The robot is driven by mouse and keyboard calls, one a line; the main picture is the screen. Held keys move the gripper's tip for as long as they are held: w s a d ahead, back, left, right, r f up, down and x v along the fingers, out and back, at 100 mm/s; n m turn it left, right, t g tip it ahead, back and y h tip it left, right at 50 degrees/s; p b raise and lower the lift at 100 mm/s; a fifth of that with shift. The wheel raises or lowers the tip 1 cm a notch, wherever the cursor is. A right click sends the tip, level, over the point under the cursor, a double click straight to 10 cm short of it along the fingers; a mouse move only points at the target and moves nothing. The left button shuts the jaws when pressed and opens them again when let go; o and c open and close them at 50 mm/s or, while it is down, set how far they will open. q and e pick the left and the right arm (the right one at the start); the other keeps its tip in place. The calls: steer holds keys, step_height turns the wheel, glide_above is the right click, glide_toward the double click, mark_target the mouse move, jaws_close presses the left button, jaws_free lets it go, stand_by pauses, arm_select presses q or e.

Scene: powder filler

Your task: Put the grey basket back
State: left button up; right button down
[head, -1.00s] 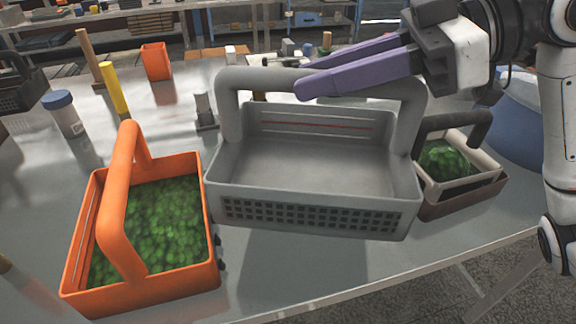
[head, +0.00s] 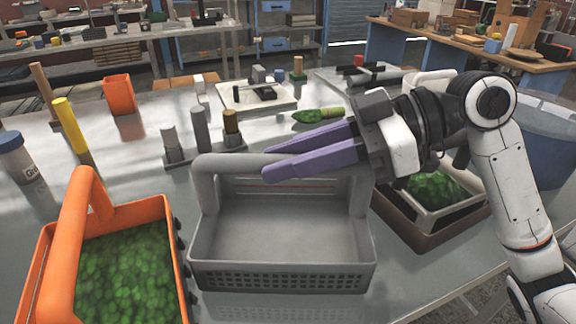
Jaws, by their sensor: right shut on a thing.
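The grey basket (head: 285,240) is in the middle of the head view, upright and empty, with perforated holes along its front wall. My right gripper (head: 268,172) has its purple fingers across the basket's top handle (head: 235,165) and is shut on it. The basket is at or just over the metal table; I cannot tell whether its base touches. My left gripper is not in view.
An orange basket (head: 168,232) with green contents stands close on the left. A white basket (head: 455,207) with green contents sits in a brown tray (head: 400,226) on the right, partly behind my arm.

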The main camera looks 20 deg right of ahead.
steer(key=shift+f, duration=0.25)
steer(key=shift+f, duration=0.15)
steer(key=c, duration=1.5)
jaws_free()
steer(key=shift+c, duration=0.2)
steer(key=shift+r, duration=0.2)
steer(key=b+v, duration=0.1)
steer(key=v, duration=1.1)
steer(key=shift+s+f, duration=0.1)
